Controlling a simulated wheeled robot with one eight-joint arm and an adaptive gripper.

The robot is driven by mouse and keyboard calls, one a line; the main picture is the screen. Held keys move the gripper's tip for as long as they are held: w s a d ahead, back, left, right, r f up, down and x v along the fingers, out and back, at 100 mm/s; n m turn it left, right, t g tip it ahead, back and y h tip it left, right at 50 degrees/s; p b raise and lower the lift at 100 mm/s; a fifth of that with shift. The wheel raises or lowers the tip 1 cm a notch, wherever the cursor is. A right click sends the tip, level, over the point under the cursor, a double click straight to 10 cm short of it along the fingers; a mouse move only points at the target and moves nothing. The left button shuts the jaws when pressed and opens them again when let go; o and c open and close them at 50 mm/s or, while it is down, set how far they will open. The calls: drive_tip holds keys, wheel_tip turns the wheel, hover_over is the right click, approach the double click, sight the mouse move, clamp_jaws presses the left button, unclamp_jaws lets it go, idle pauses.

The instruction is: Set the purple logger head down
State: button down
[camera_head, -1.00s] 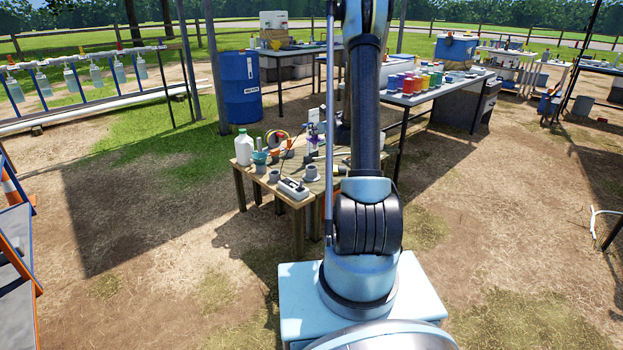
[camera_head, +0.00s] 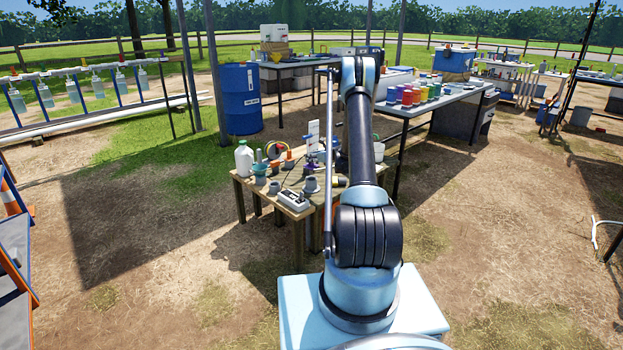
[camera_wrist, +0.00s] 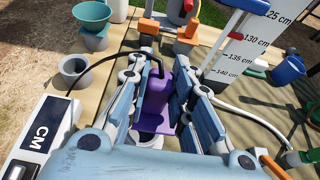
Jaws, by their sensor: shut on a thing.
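The purple logger head (camera_wrist: 157,98) is between the two fingers of my gripper (camera_wrist: 164,68) in the wrist view, and the gripper is shut on it. A black cable (camera_wrist: 100,59) runs from its top to the left. A pale round part (camera_wrist: 150,137) shows just below the head, partly hidden by my gripper; I cannot tell whether they touch. In the head view the purple head (camera_head: 311,163) is small and low over the wooden table (camera_head: 262,196), and I cannot tell whether it rests there.
A grey cup (camera_wrist: 74,69), a teal funnel (camera_wrist: 91,15) and a white meter box (camera_wrist: 40,130) stand left of my gripper. A white scale board (camera_wrist: 240,45) stands close on the right, with a blue cup (camera_wrist: 288,70) beyond. Bare tabletop shows at the left.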

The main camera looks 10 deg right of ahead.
sight(311, 169)
drive_tip(key=shift+f, duration=3.55)
drive_tip(key=c, duration=1.4)
unclamp_jaws()
